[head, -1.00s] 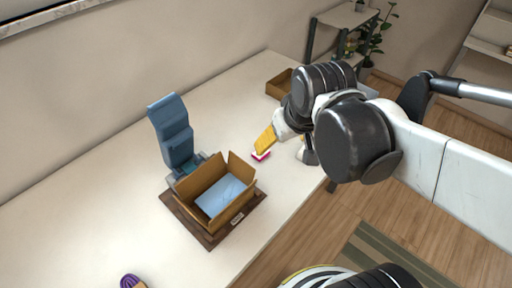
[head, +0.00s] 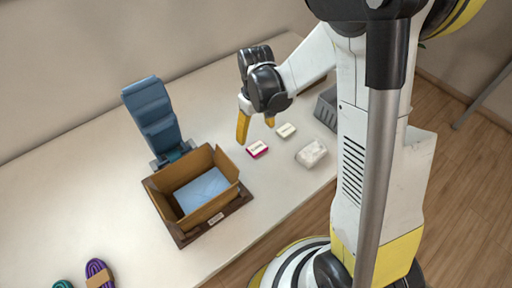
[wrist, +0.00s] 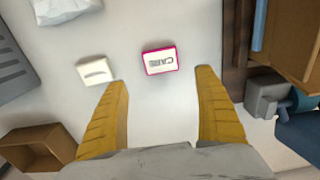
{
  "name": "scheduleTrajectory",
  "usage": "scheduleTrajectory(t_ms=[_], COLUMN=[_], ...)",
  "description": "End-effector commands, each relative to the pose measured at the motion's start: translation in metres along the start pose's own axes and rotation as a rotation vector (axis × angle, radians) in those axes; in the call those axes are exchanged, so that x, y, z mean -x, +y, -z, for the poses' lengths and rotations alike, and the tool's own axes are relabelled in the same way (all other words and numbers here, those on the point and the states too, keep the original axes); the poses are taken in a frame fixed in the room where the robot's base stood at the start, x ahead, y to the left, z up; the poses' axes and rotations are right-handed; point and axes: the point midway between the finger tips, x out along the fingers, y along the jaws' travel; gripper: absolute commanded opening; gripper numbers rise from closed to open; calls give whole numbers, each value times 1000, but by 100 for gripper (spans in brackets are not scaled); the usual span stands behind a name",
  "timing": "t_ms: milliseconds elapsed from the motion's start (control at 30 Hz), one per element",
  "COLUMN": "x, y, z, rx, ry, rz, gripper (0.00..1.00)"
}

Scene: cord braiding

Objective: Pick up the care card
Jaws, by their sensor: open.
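The care card (wrist: 159,60) is a small white block with a pink-red edge and the word CARE on top. It lies flat on the table and also shows in the head view (head: 257,149). My gripper (wrist: 164,78) is open and empty above the table, with its two yellow fingers pointing down. In the wrist view the card sits just beyond the fingertips, between their lines, nearer the middle. In the head view my gripper (head: 256,122) is above and close to the card. Nothing covers the card.
A second small pale card (head: 286,130) lies close by. A white wrapped packet (head: 311,153) and a grey bin (head: 327,108) stand at the right. An open cardboard box (head: 218,210) with blue paper sits on a dark board, beside a blue upright stand (head: 154,116).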

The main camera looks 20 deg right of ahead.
Motion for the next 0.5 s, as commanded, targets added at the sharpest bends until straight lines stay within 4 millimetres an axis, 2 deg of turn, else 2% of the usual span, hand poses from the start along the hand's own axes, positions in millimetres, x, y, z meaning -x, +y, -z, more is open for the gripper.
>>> scheduleTrajectory(t_ms=[33, 267, 500], x=[-12, -31, -68], y=[0, -2, -5], z=[0, -3, -8], rx=[0, 0, -1], ry=[0, 1, 1], rz=[0, 0, 1], gripper=[81, 81, 81])
